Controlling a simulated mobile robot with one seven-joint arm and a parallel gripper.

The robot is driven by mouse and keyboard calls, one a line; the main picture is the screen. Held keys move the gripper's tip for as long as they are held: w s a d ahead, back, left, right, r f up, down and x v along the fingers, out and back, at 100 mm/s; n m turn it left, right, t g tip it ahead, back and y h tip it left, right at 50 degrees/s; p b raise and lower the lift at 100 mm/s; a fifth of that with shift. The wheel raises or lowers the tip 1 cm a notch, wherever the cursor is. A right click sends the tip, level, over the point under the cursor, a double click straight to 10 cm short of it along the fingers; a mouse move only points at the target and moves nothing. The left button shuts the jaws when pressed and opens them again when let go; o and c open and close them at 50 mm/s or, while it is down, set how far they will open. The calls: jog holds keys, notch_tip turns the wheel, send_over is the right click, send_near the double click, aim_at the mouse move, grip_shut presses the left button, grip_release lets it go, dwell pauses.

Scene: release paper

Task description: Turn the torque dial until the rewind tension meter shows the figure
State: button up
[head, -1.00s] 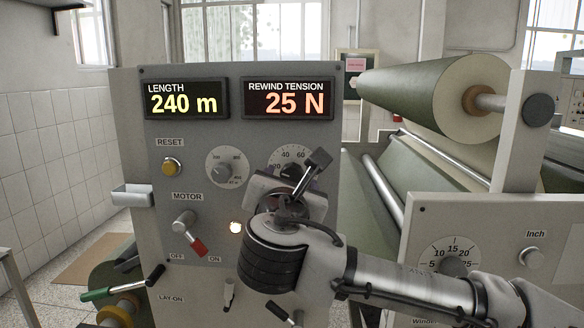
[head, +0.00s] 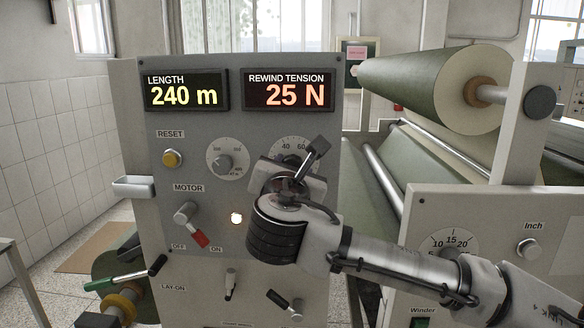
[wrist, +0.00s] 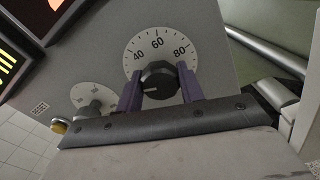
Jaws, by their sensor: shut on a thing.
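The torque dial is a black knob (wrist: 157,77) on a white round scale that shows 40, 60 and 80 in the wrist view. My gripper (wrist: 160,88) has its two purple fingers on either side of the knob, shut on it. A short white mark on the knob points toward the left in that view. In the head view the top of the dial's scale (head: 292,144) shows above my gripper, which hides the knob. The rewind tension meter (head: 290,90) reads 25 N in orange figures.
The length display (head: 183,91) reads 240 m. A smaller dial (head: 226,159), the yellow reset button (head: 171,158) and the red-tipped motor switch (head: 190,222) sit left of my gripper. A lit lamp (head: 236,218) is close beside my wrist. A large green roll (head: 420,85) is at the right.

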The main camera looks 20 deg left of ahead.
jog(key=shift+f+b, duration=0.15)
jog(key=shift+b, duration=0.15)
jog(key=m+b, duration=0.2)
jog(key=m, duration=0.1)
jog(key=shift+f, duration=0.1)
jog(key=m+b, duration=0.3)
jog(key=m, duration=0.1)
jog(key=shift+m, duration=0.3)
jog(key=m+b, duration=0.2)
jog(key=m, duration=0.2)
jog(key=shift+b, duration=0.4)
jog(key=shift+m+b, duration=0.8)
jog(key=shift+m, duration=1.6)
jog(key=o, duration=1)
jog(key=shift+d, duration=0.1)
